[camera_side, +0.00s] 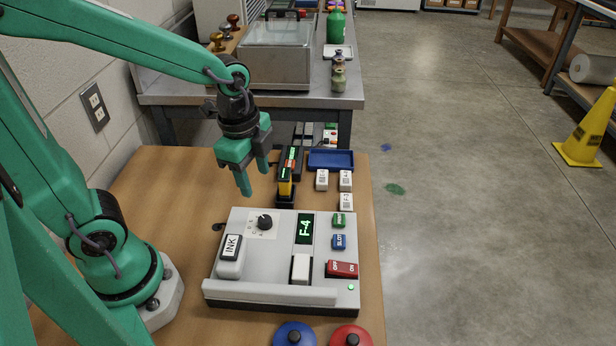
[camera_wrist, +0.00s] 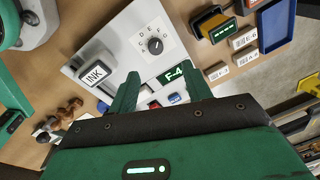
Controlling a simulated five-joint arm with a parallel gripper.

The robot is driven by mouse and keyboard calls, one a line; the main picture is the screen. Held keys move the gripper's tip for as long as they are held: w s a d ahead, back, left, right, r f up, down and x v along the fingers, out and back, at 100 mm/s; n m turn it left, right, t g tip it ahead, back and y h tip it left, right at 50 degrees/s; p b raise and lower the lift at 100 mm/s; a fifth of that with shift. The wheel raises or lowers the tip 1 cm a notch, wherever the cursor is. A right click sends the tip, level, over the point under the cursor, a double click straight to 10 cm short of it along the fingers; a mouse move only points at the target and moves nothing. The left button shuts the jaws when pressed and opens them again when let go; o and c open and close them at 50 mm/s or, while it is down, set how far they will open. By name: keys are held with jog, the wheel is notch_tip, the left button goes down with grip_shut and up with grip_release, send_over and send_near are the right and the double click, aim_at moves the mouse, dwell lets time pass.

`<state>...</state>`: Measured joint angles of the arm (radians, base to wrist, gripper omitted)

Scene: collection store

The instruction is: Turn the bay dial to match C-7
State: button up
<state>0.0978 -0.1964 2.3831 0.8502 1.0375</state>
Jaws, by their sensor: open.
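The bay dial (camera_side: 265,221) is a small black round knob on a white plate with small letters around it, on the grey console (camera_side: 225,280). The dial also shows in the wrist view (camera_wrist: 155,45); its exact setting is hard to read. My gripper (camera_side: 254,182) is open and empty, pointing down above and behind the console's back edge, apart from the dial. Its two fingers (camera_wrist: 163,77) show in the wrist view, with the dial beyond them.
The console also bears an INK block (camera_side: 231,247), a white key (camera_side: 300,268), a red switch (camera_side: 342,269), and green and blue buttons. Behind it stand a yellow-black stamp (camera_side: 285,190), small white labelled blocks (camera_side: 345,180) and a blue tray (camera_side: 331,160). Blue (camera_side: 294,334) and red domes stand in front.

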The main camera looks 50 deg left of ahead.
aim_at(265, 219)
jog(key=f+m, duration=0.2)
jog(key=f+m+g, duration=0.1)
jog(key=shift+w+d+f+m, duration=0.2)
jog(key=shift+w+d+m, duration=0.1)
jog(key=shift+w+d, duration=0.1)
jog(key=shift+f, duration=0.1)
jog(key=shift+f, duration=3.8)
jog(key=c, duration=1)
